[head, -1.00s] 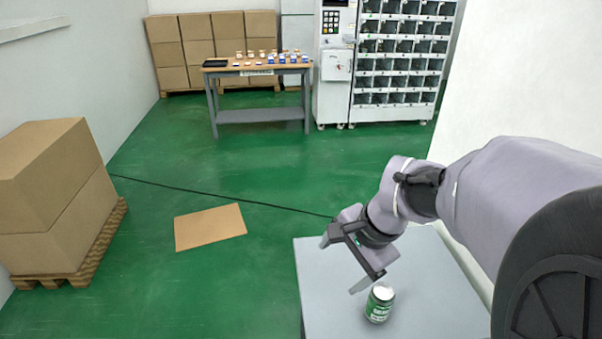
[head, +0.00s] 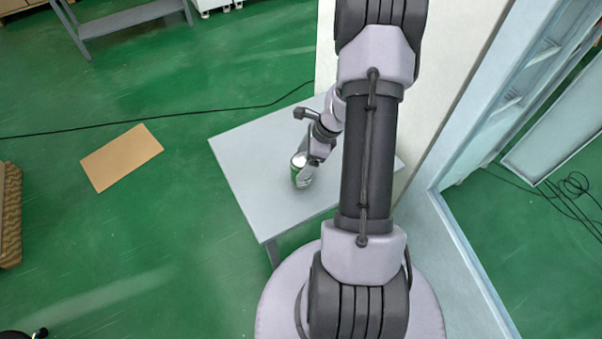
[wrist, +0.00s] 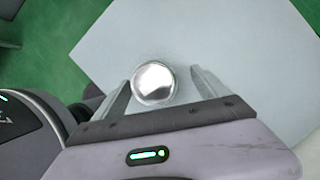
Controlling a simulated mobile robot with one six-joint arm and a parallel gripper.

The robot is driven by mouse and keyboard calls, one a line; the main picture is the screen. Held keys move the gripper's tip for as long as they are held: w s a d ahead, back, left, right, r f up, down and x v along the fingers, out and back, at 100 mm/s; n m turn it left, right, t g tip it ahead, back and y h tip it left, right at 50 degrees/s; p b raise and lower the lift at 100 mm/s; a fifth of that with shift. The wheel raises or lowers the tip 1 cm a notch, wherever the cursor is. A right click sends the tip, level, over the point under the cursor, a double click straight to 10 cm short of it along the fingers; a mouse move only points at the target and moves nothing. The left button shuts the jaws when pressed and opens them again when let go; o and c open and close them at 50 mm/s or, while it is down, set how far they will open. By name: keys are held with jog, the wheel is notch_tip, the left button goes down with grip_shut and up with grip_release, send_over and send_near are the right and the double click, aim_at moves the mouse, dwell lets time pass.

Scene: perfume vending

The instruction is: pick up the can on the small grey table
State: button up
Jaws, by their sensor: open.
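The can (head: 297,176) is green with a silver top and stands upright on the small grey table (head: 250,165). In the wrist view, the can's round silver top (wrist: 153,83) shows between the two fingers of my gripper (wrist: 160,88), with a gap on each side. The jaws are open. In the head view, my gripper (head: 308,158) is right at the can and partly covers its upper right side. The grey table also fills much of the wrist view (wrist: 240,45).
A flat cardboard sheet (head: 122,157) lies on the green floor at the left. A black cable (head: 180,115) runs across the floor behind the table. A white wall panel (head: 460,80) stands close on the table's right. The table's left part is clear.

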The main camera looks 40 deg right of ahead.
jog(key=b+x, duration=0.2)
jog(key=x, duration=0.3)
jog(key=shift+s+a+f+b, duration=0.15)
jog(key=shift+s+f+b, duration=0.1)
jog(key=shift+s+b, duration=0.15)
jog(key=shift+r, duration=0.1)
